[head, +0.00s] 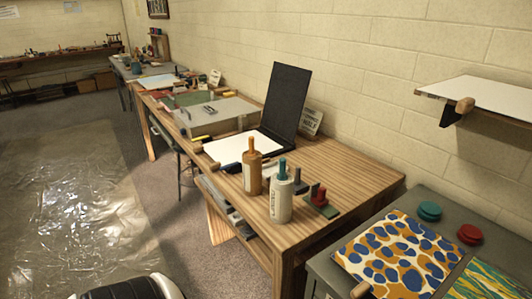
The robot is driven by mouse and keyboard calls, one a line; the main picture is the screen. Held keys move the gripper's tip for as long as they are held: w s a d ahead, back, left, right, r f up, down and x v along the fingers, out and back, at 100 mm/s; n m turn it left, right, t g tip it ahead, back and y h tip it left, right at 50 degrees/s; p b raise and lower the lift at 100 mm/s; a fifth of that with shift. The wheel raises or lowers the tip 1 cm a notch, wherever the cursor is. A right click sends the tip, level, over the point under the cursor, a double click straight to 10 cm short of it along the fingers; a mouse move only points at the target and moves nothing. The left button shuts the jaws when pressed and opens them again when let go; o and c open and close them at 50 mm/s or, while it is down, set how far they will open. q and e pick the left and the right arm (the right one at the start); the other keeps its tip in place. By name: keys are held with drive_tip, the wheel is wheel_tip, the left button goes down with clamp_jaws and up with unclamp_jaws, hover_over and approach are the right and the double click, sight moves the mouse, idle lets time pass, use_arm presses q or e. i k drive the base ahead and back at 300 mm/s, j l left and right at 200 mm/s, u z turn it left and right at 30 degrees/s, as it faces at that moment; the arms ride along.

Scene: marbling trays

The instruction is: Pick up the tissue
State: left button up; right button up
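I cannot make out anything that is clearly a tissue in the head view. A flat white sheet (240,148) lies on the wooden table in front of an upright black panel (287,98); I cannot tell whether it is paper or tissue. Neither of my grippers shows in this view.
The wooden table (335,170) holds a brown bottle (252,174), a white bottle (281,200) and a grey tray (222,116). A grey table with patterned sheets (398,250) stands at lower right, below a wall shelf (485,96). Plastic sheeting (75,210) covers open floor at left.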

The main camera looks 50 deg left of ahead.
sight(225, 151)
drive_tip(key=u, duration=1.9)
drive_tip(key=z, duration=0.4)
drive_tip(key=i+j+z, duration=0.4)
drive_tip(key=j, duration=0.15)
drive_tip(key=j+z, duration=0.2)
drive_tip(key=i+j+z, duration=0.2)
drive_tip(key=j, duration=0.25)
drive_tip(key=k, duration=0.05)
